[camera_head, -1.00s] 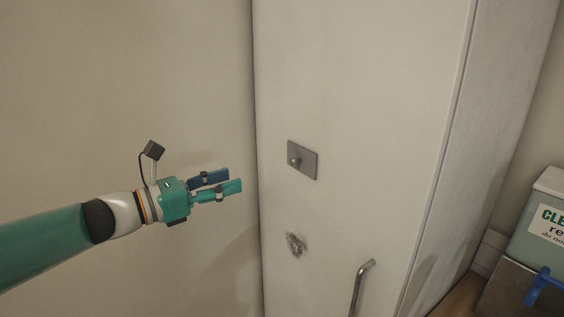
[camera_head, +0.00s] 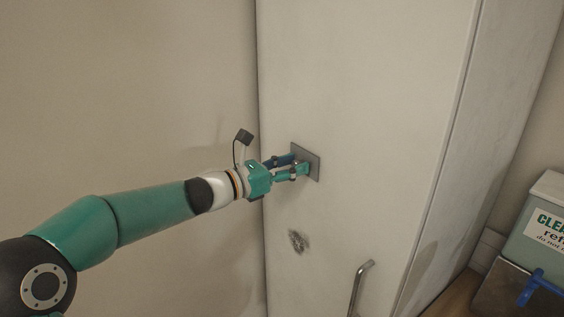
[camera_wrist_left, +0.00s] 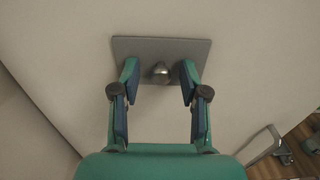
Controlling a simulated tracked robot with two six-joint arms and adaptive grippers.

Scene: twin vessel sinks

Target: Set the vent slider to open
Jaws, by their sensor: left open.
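The vent slider's grey plate (camera_head: 313,163) is on the pale cabinet front in the head view, partly hidden behind my left gripper (camera_head: 302,166). In the left wrist view the plate (camera_wrist_left: 199,48) lies ahead, with a round metal knob (camera_wrist_left: 160,71) near its lower middle. My left gripper (camera_wrist_left: 159,74) is open, its two fingers on either side of the knob. Gaps show between the knob and both fingers. I cannot tell whether the fingertips touch the plate. My right gripper is not in view.
A bar handle (camera_head: 360,287) is on the cabinet (camera_head: 365,90) below the plate. A dark smudge (camera_head: 298,241) marks the front. A labelled box (camera_head: 541,222) and a blue item (camera_head: 540,285) are at the right. The plain wall (camera_head: 120,90) at left is clear.

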